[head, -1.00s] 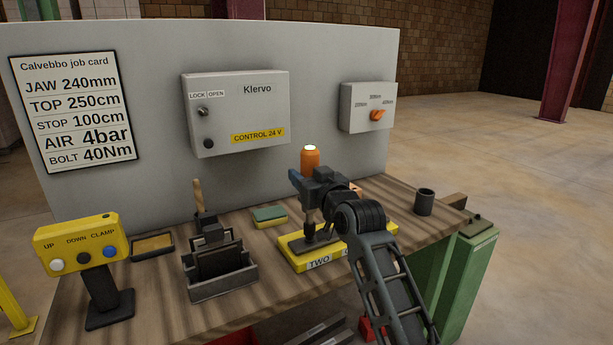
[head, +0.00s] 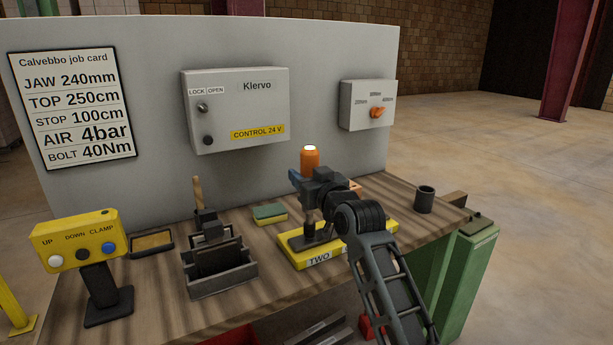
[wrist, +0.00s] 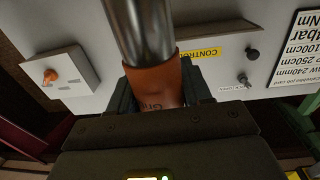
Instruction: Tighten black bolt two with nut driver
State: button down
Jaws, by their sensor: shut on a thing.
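My gripper (head: 306,181) is shut on the nut driver, whose orange handle (head: 310,157) sticks up above the jaws. In the wrist view the handle (wrist: 155,87) sits between the fingers, with a grey metal shaft (wrist: 138,28) beyond it. In the head view the driver points down, roughly upright, over the yellow block (head: 320,261) marked TWO. Its lower end is at the dark plate (head: 303,241) on that block. Black bolt two cannot be made out there, and I cannot tell whether the driver's socket is seated on it.
A dark slotted holder (head: 222,279) and a yellow button box (head: 77,241) stand to the left on the wooden bench. A sponge (head: 269,213) lies behind, and a dark cup (head: 425,199) stands at right. A grey panel with control boxes rises behind.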

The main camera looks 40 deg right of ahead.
jog(key=shift+f+b, duration=0.6)
jog(key=shift+f, duration=0.35)
dwell(1.6)
